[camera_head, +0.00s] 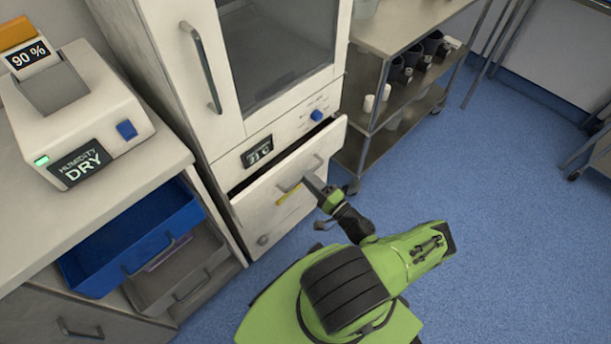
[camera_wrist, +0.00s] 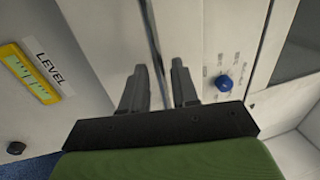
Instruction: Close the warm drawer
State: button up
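The warm drawer (camera_head: 285,195) is the white drawer low in the tall white cabinet. It stands partly open, with a dark gap along its top edge. Its grey handle (camera_head: 300,174) is on the front, above a yellow strip. My gripper (camera_head: 312,182) is at the drawer front, by the handle, and partly covers it. In the wrist view my gripper (camera_wrist: 158,85) has its two fingers apart, near the drawer front (camera_wrist: 95,35). A thin grey line runs between the fingers; I cannot tell whether it is the handle or an edge.
The cabinet's blue knob (camera_head: 316,115) and temperature display (camera_head: 257,152) are above the drawer. A blue bin (camera_head: 130,240) juts out under the counter at left. A metal cart (camera_head: 385,130) stands at right. Blue floor (camera_head: 500,200) is clear to the right.

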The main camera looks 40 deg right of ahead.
jog(key=shift+w+r, duration=0.2)
jog(key=shift+w, duration=0.95)
grip_shut()
